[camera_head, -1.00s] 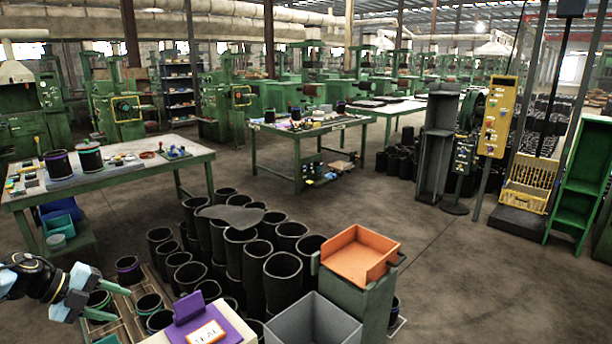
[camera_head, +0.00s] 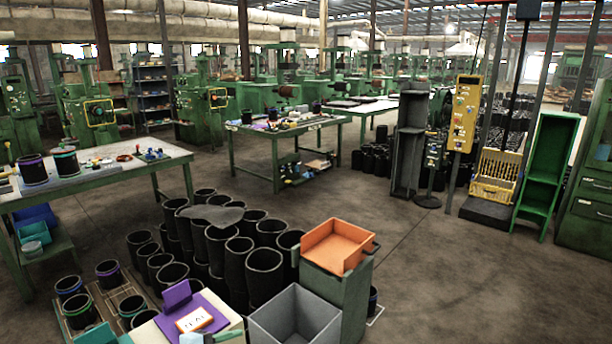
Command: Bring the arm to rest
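A light-blue piece with a dark part (camera_head: 205,338) shows at the bottom edge, in front of the purple holder. It looks like the tip of my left gripper, mostly cut off by the frame. I cannot tell whether it is open or shut. The rest of my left arm is out of view, and my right gripper is not seen. Black rubber sleeves with coloured rings (camera_head: 108,272) stand in a wooden rack (camera_head: 122,293) at the lower left. No sleeve is visible in a gripper.
Several plain black sleeves (camera_head: 264,282) stand on the floor. An orange tray (camera_head: 338,246) sits on a green cabinet (camera_head: 352,300) beside a grey bin (camera_head: 294,318). A purple holder (camera_head: 176,297) carries a card. A worktable (camera_head: 90,181) stands at left.

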